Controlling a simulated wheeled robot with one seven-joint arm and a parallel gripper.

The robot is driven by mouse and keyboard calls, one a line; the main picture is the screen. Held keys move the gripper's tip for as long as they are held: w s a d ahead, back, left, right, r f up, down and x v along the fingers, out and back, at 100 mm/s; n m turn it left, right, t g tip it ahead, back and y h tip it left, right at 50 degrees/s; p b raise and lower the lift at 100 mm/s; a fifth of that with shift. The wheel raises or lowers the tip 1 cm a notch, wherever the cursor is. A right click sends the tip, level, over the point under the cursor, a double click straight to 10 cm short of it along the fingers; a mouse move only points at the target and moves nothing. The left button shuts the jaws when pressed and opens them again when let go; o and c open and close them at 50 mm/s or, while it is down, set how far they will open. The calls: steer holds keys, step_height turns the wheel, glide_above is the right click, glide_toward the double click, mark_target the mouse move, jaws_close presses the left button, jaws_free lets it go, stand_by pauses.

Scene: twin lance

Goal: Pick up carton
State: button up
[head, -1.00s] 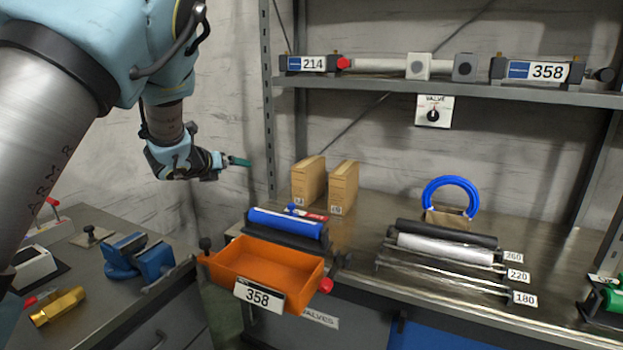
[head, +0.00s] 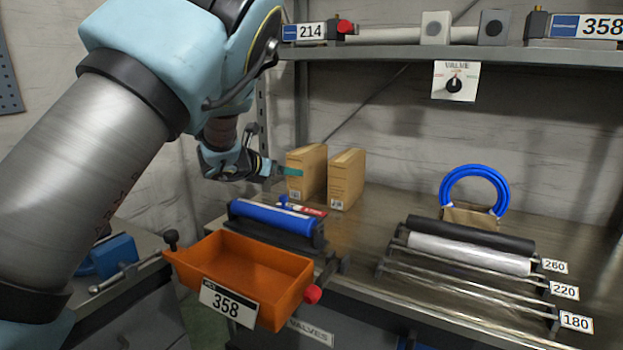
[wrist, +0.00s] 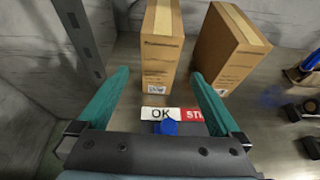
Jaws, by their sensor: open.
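Two tan cardboard cartons stand upright side by side on the metal bench. The left carton (head: 307,171) and the right carton (head: 346,179) have a gap between them. In the wrist view the left carton (wrist: 161,50) stands ahead, between the lines of the two fingers, and the right carton (wrist: 229,48) stands to the right of it. My gripper (head: 290,171) is at the left carton's near left side in the head view. In the wrist view its green fingers (wrist: 160,85) are spread apart with nothing between them. Whether a finger touches a carton cannot be told.
An orange bin (head: 245,275) marked 358 and a blue roller (head: 272,217) lie in front of the cartons. A shelf post (wrist: 80,38) stands left. A roller rack (head: 470,255) stands right.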

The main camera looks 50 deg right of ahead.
mark_target(308, 171)
steer(key=p+x, duration=0.2)
steer(key=x, duration=0.4)
steer(key=p+x, duration=0.2)
steer(key=x, duration=0.1)
steer(key=shift+w+d+f, duration=0.15)
steer(key=shift+d, duration=0.2)
steer(key=shift+w+d+f, duration=0.1)
steer(key=shift+d+f, duration=0.2)
steer(key=shift+d, duration=0.25)
steer(key=shift+c, duration=0.2)
jaws_close()
